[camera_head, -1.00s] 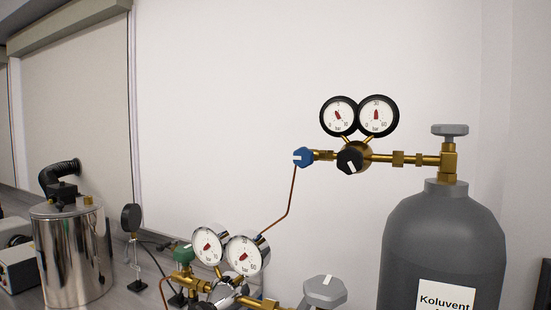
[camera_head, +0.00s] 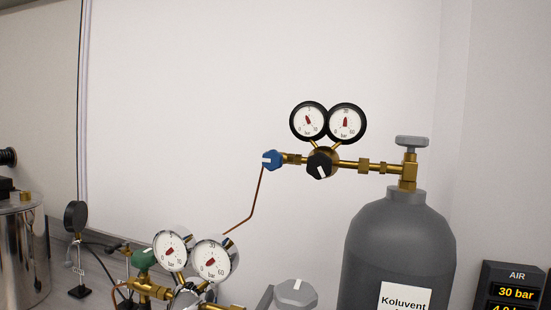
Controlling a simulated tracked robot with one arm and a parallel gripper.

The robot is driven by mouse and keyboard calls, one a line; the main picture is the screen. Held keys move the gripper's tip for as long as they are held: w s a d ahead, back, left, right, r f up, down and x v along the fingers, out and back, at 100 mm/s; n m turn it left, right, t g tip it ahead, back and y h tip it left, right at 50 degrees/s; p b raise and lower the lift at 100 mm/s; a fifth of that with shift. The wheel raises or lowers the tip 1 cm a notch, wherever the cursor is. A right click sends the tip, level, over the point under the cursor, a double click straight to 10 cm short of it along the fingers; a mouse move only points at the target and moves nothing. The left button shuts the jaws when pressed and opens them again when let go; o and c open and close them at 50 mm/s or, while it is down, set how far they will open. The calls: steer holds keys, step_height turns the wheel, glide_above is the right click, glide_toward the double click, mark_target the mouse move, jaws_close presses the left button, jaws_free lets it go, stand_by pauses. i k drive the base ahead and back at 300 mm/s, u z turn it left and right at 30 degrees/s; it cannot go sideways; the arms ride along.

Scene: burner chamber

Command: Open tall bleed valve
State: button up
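A tall grey gas cylinder (camera_head: 395,240) with a "Koluvent" label stands right of centre, with a grey valve handle (camera_head: 412,141) on top. A brass pipe runs left from its neck to a regulator with two black-rimmed gauges (camera_head: 327,121). A black knob (camera_head: 320,165) with a white mark sits below the gauges. At the pipe's left end is a blue knob (camera_head: 272,160) with a white mark, and a thin copper tube leads down from it. Which knob is the tall bleed valve is not labelled. My gripper is not in view.
A lower regulator with two chrome gauges (camera_head: 212,259), a green knob (camera_head: 143,260) and a grey handle (camera_head: 295,293) stands in front, lower left. A steel vessel (camera_head: 22,250) is at far left. An AIR display (camera_head: 511,292) is at lower right. White wall lies behind.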

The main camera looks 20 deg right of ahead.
mark_target(272, 160)
steer(key=i, duration=0.9)
steer(key=u, duration=0.05)
